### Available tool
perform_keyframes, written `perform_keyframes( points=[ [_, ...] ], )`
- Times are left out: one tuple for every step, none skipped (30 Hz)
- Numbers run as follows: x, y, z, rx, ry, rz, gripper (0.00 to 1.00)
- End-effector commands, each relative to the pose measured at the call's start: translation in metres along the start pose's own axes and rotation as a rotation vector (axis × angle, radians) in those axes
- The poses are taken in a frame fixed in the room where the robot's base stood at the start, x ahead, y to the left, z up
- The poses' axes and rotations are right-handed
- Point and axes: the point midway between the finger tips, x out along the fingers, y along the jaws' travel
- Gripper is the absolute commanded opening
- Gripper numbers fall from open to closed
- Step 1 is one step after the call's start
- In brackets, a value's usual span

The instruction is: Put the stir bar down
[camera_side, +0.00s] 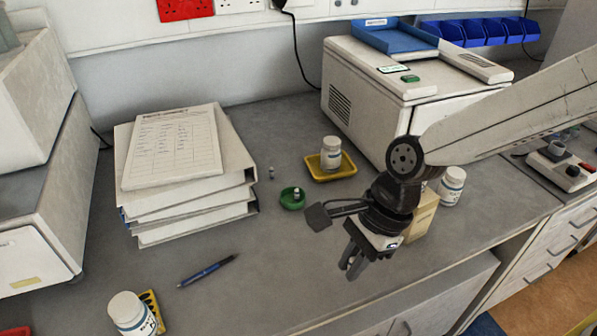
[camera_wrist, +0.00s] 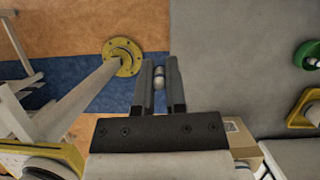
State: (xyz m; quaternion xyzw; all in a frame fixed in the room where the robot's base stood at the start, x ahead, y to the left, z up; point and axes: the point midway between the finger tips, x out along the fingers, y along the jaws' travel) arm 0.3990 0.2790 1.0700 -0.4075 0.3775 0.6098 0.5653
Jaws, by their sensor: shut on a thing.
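My gripper (camera_side: 353,266) hangs over the front part of the grey bench in the side view, pointing down. In the wrist view, my gripper (camera_wrist: 159,72) is shut on the stir bar (camera_wrist: 159,77), a small pale rounded piece between the fingertips. The fingers appear across the bench's edge in the wrist view, with floor below and beyond. The stir bar cannot be made out clearly in the side view. A green round dish (camera_side: 293,199) sits on the bench to the left of my gripper, with a small pale piece in it.
A yellow tray (camera_side: 320,175) holds a white bottle (camera_side: 331,152). Another white bottle (camera_side: 452,187) and a tan box (camera_side: 423,215) stand behind my gripper. Stacked binders (camera_side: 190,190), a blue pen (camera_side: 206,271) and a small grey piece (camera_side: 271,172) lie left. Bench between pen and gripper is clear.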

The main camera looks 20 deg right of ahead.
Motion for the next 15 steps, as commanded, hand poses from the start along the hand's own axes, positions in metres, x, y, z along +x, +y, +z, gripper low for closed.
perform_keyframes(
  points=[
    [-0.003,-0.007,-0.003,-0.037,0.000,0.016,0.00],
    [-0.005,-0.010,-0.004,-0.065,-0.001,0.027,0.00],
    [-0.007,-0.015,-0.006,-0.105,0.000,0.043,0.00],
    [-0.009,-0.018,-0.007,-0.135,0.000,0.056,0.00],
    [-0.012,-0.022,-0.009,-0.163,0.000,0.068,0.00],
    [-0.015,-0.027,-0.011,-0.204,0.000,0.085,0.00],
    [-0.017,-0.031,-0.013,-0.235,0.000,0.097,0.00],
    [-0.019,-0.034,-0.016,-0.266,0.000,0.111,0.00],
    [-0.023,-0.040,-0.018,-0.309,0.000,0.128,0.00],
    [-0.025,-0.043,-0.021,-0.342,0.000,0.141,0.00],
    [-0.028,-0.047,-0.024,-0.374,0.000,0.156,0.00],
    [-0.032,-0.052,-0.027,-0.416,0.000,0.174,0.00],
    [-0.035,-0.056,-0.029,-0.450,0.001,0.187,0.00],
    [-0.037,-0.060,-0.032,-0.483,0.000,0.201,0.00],
    [-0.042,-0.065,-0.036,-0.527,0.000,0.219,0.00]
  ],
)
